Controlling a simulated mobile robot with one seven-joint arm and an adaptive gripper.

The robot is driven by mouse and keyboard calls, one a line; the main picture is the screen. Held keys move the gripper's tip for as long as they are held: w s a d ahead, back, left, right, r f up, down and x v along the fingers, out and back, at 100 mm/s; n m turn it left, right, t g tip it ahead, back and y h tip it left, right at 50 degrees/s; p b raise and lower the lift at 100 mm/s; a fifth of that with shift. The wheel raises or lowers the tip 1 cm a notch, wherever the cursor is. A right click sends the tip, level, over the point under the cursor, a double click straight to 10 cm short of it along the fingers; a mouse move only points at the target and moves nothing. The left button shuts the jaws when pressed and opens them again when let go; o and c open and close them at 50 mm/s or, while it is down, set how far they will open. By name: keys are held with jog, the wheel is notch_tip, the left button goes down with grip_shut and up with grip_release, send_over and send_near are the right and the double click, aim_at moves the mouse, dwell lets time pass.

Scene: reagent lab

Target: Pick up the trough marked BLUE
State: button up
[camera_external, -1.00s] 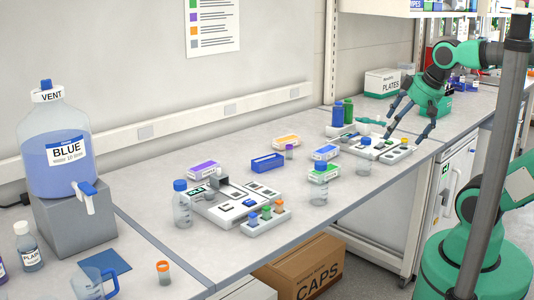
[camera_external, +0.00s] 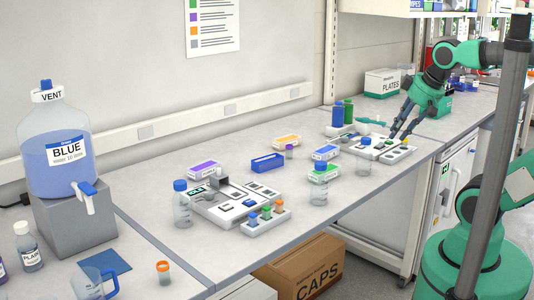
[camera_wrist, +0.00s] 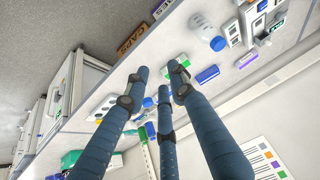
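My three-fingered gripper (camera_external: 399,132) is well to the right of both, above the right-hand tray. In the wrist view, the fingertips of my gripper (camera_wrist: 160,78) are drawn fairly near each other, with gaps between them and nothing held. A blue block-like thing (camera_wrist: 207,74) lies beyond the fingers there; I cannot tell which of the two it is.
A large bottle marked BLUE (camera_external: 65,150) stands at the left on a grey block. A white instrument tray (camera_external: 215,210), capped bottles (camera_external: 320,185) and a purple-labelled box (camera_external: 203,170) stand around the trough. The right-hand tray (camera_external: 370,152) lies below my gripper.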

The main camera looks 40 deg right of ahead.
jog(key=shift+w+r, duration=0.1)
jog(key=w+d+r+m+y+p, duration=0.1)
jog(key=w+m+p, duration=0.6)
jog(key=w, duration=0.4)
jog(key=w+d+r+m+p, duration=0.15)
jog(key=w+m+p, duration=0.35)
jog(key=w+m, duration=0.5)
jog(key=w+d+f+m+p, duration=0.6)
jog(key=w+f+m, duration=0.1)
jog(key=w+m, duration=0.1)
jog(key=w+d+f+m+g+p, duration=0.1)
jog(key=w+d+f+m+p, duration=0.4)
jog(key=w+m, duration=0.3)
jog(key=f+m+p, duration=0.1)
jog(key=m, duration=0.1)
jog(key=shift+d+f+m+h, duration=0.3)
jog(key=shift+d+f+h, duration=0.05)
jog(key=shift+d+h, duration=0.05)
jog(key=shift+b+x, duration=1.35)
jog(key=shift+x, duration=2.95)
